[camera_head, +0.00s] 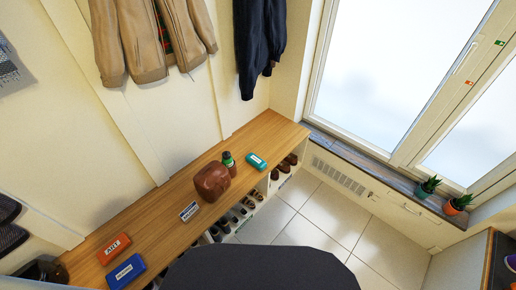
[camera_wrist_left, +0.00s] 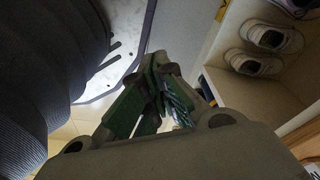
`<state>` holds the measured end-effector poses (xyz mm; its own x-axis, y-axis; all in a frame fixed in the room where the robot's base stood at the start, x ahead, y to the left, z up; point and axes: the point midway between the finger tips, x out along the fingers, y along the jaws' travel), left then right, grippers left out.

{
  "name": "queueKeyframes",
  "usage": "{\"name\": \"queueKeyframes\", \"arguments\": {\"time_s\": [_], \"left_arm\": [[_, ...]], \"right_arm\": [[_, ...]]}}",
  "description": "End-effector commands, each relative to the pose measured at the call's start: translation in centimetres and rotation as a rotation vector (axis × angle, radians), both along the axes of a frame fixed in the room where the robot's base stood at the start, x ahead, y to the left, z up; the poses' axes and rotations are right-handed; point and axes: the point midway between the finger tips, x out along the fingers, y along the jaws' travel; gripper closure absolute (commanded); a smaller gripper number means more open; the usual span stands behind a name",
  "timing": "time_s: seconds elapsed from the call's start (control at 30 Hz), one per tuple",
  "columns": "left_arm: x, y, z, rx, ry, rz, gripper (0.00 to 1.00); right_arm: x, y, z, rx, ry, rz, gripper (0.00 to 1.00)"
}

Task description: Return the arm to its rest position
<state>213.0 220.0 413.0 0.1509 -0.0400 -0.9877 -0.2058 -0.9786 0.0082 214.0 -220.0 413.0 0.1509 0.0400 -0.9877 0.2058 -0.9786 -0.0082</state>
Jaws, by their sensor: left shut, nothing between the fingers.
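My left gripper (camera_wrist_left: 159,68) shows in the left wrist view with its green-sided fingers drawn together, shut and empty. It is low, beside an open white cubby (camera_wrist_left: 250,92) that holds pale shoes (camera_wrist_left: 262,38). Neither arm nor gripper shows in the head view, so where the left gripper sits along the bench cannot be told from there. My right gripper is in neither view.
A wooden bench top (camera_head: 160,230) bears a brown bag (camera_head: 212,181), a green-capped bottle (camera_head: 229,163) and several small boxes, including a teal one (camera_head: 257,161). Shoe cubbies lie beneath. The tiled floor (camera_head: 335,215) is clear. Potted plants (camera_head: 428,187) stand on the sill.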

Motion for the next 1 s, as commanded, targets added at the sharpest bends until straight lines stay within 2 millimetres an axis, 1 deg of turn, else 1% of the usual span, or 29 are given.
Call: {"name": "queueKeyframes", "arguments": {"time_s": [0.03, 0.27, 0.57, 1.0], "left_arm": [[-0.6, 0.2, 0.5, 0.002, 0.006, 0.0, 1.0], [-3.1, 1.1, 0.6, 0.011, 0.017, -0.001, 1.0], [-6.7, 2.2, 1.1, 0.022, 0.033, -0.003, 1.0], [-12.0, 4.0, 2.7, 0.034, 0.054, -0.006, 1.0]], "right_arm": [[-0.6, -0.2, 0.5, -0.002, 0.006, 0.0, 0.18], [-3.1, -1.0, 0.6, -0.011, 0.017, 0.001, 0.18], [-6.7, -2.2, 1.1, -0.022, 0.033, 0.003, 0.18], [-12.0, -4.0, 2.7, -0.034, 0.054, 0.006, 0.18]]}}
